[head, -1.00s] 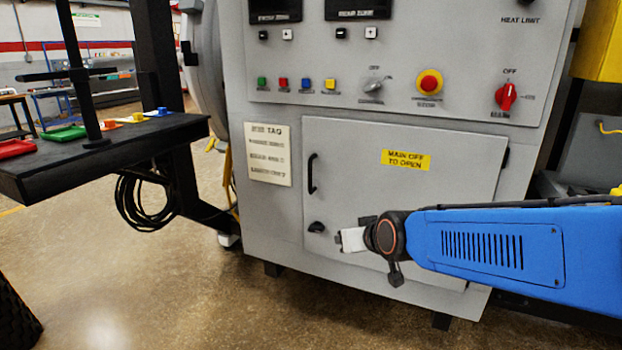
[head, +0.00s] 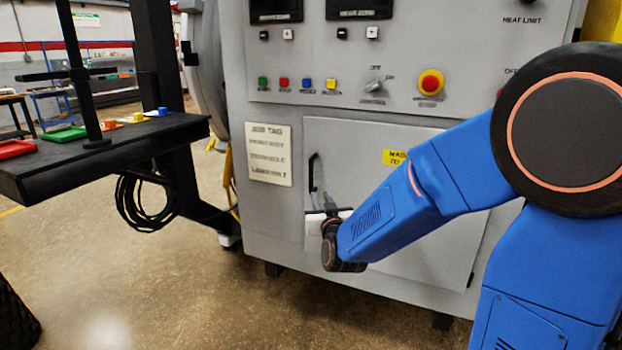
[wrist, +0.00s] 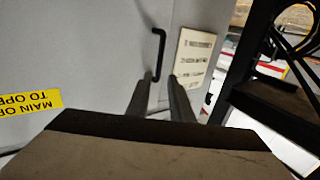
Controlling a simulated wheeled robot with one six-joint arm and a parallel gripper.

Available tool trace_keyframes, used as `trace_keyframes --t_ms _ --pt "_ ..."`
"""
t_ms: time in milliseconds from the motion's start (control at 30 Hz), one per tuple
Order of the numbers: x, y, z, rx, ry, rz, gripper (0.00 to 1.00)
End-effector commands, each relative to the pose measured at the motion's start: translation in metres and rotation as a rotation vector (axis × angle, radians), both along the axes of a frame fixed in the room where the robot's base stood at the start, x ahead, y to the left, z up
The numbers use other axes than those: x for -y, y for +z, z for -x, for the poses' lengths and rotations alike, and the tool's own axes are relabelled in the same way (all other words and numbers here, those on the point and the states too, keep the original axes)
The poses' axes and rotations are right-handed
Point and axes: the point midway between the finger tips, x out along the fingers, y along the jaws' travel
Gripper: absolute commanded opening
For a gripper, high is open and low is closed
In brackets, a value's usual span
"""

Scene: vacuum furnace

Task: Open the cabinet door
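The grey cabinet door (head: 430,260) is closed, flush with the cabinet front. Its black vertical bar handle (head: 312,174) is at the door's left edge; it also shows in the wrist view (wrist: 158,52). A yellow "MAIN OFF TO OPEN" label (wrist: 30,103) is on the door, partly covered by my arm in the head view. My gripper (wrist: 158,82) is open, with its two dark fingers apart. In the wrist view the handle's lower end appears between the fingertips; I cannot tell whether they touch it. The black latch knob below the handle is hidden behind my gripper in the head view.
A control panel with buttons, a selector and a red emergency stop (head: 430,83) is above the door. A paper tag (head: 268,155) is left of the door. A dark table (head: 110,150) with coloured trays stands at the left, with cables below. The floor in front is clear.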

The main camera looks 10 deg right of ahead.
Motion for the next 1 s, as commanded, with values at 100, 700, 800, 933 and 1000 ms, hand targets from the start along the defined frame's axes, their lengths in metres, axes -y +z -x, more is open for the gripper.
trace_keyframes --t_ms 100,700,800,933,1000 --pt "0.001 0.000 -0.017 -0.001 0.000 0.001 0.20" --pt "0.005 0.000 -0.122 -0.001 0.000 0.000 0.20" --pt "0.006 -0.001 -0.137 -0.002 0.000 0.000 0.20" --pt "0.006 -0.001 -0.152 -0.002 0.000 0.000 0.20" --pt "0.006 0.000 -0.158 -0.001 0.000 0.000 0.20"
